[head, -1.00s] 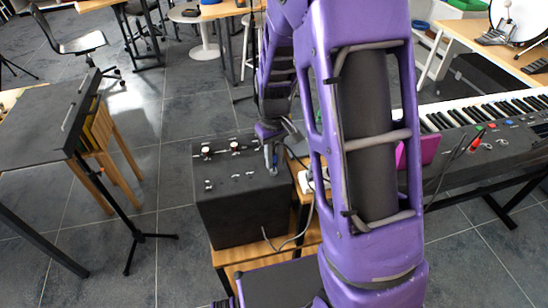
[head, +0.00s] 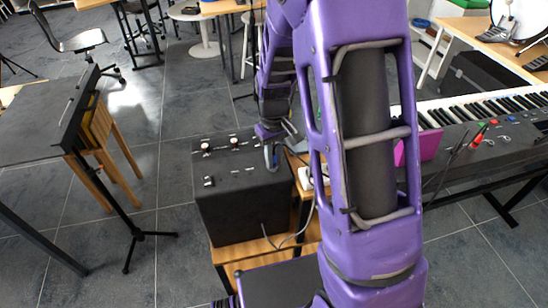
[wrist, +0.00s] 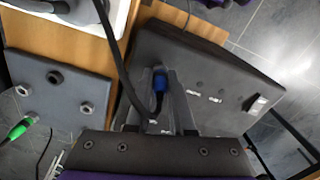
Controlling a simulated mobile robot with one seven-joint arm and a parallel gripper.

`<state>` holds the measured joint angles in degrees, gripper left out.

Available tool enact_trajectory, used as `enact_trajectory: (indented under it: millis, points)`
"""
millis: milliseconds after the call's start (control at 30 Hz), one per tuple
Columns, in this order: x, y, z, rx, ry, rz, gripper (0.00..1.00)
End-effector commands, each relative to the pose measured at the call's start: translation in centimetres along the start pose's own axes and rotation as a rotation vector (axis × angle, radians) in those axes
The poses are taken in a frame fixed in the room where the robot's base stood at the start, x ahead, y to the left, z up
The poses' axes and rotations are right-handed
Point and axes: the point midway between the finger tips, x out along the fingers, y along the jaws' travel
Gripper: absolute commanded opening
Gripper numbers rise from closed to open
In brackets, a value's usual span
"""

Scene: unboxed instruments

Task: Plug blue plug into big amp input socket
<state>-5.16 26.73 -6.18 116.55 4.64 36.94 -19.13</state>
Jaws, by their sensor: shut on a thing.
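The big amp (head: 245,215) is a large black box left of my arm, with knobs and a switch on its top panel. In the wrist view the amp panel (wrist: 225,65) is at the right, with small round sockets or knobs and pale labels. My gripper (wrist: 161,72) is shut on the blue plug (wrist: 159,84), which sits between the two grey fingers. In the head view my gripper (head: 270,158) is at the right end of the amp's top. Whether the plug tip touches the amp, and which socket it faces, is hidden.
A grey panel (wrist: 60,85) with several round sockets lies left in the wrist view, with a green plug (wrist: 22,128) beside it. A black cable (wrist: 115,55) runs down to the gripper. A keyboard (head: 480,125) stands right, a music stand (head: 40,130) left.

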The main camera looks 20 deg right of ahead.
Motion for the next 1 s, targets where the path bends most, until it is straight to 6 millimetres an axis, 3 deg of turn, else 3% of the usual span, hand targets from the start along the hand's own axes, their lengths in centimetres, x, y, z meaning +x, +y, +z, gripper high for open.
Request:
enact_trajectory:
  millis: [467,500,667,1000]
  points:
    - [0.53,0.0,0.0,0.0,0.0,0.0,0.0]
    - [0.54,0.0,0.01,0.0,0.0,0.0,0.28]
    - [0.56,-0.04,0.02,0.0,-0.001,0.0,0.56]
    - [0.33,-0.01,-0.01,0.0,0.001,0.0,0.56]
